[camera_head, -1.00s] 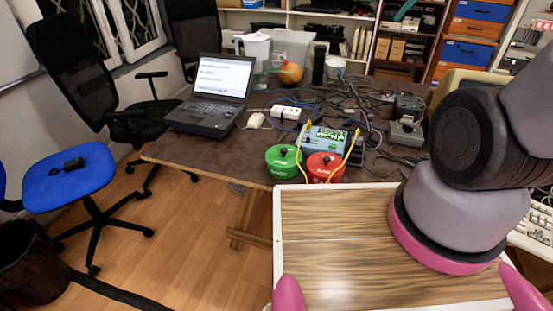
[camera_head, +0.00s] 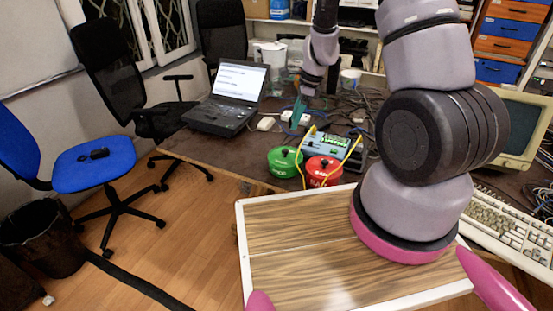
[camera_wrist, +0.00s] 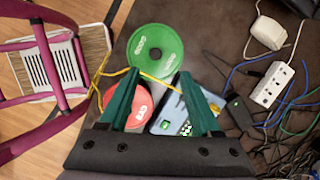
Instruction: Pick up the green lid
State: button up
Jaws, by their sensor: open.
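The green lid (camera_head: 285,155) is round with a small knob and sits on the green pot at the front edge of the dark table. It shows in the wrist view as a green disc (camera_wrist: 155,52). My gripper (camera_head: 299,110) has teal fingers, pointing down above the table, behind the green lid in the head view. In the wrist view my gripper (camera_wrist: 159,74) is open and empty. The lid lies beyond the fingertips there, apart from them. The red lid (camera_head: 323,166) is beside the green one, partly hidden by my left finger in the wrist view.
A yellow cable (camera_head: 353,150) runs close to both lids. A blue-grey device (camera_head: 330,145) with a green board is behind them. A laptop (camera_head: 236,97), a white power strip (camera_wrist: 272,86) and tangled cables also lie on the table.

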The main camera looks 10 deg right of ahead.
send_over(286, 150)
jog(key=d, duration=0.1)
notch_tip(286, 150, down, 6)
jog(key=shift+w+d+f, duration=0.1)
jog(key=shift+f, duration=0.15)
jog(key=x, duration=0.4)
jog(key=shift+s+d+f, duration=0.1)
jog(key=shift+s+d, duration=0.1)
jog(key=shift+s, duration=0.15)
jog(key=shift+w+a+f, duration=0.1)
jog(key=shift+a+f, duration=0.1)
jog(key=shift+f, duration=0.35)
grip_shut()
